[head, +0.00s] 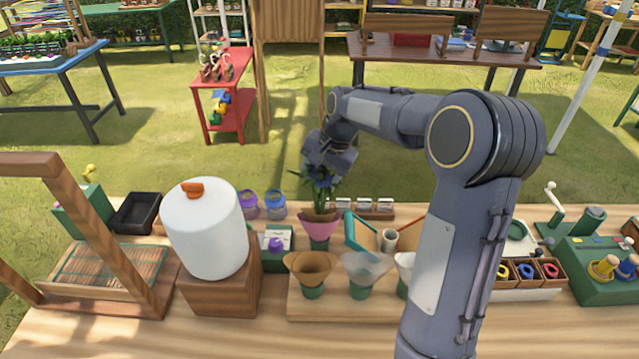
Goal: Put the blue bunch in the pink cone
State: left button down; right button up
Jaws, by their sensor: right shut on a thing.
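The blue bunch (321,181) is a cluster of dark blue flowers with green leaves. It stands upright over the pink cone (320,228), and its lower stems reach the cone's mouth. How deep the stems sit is hidden by the cone wall. The pink cone stands in a green base behind the brown cone (311,268). My right gripper (326,166) is at the top of the bunch, shut on it, with the fingertips partly hidden by flowers and the gripper body. My left gripper is not in view.
A clear cone (363,270) and a white cone (404,268) stand beside the brown one on a wooden block. A white tank (205,228) rises at left. Small jars (374,207) and purple-lidded jars (262,204) stand behind. The front table edge (200,340) is bare.

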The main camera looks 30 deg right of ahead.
aim_at(320, 207)
jog(key=shift+f, duration=1.05)
jog(key=shift+f, duration=0.15)
jog(key=o, duration=1.4)
jog(key=shift+o, duration=0.2)
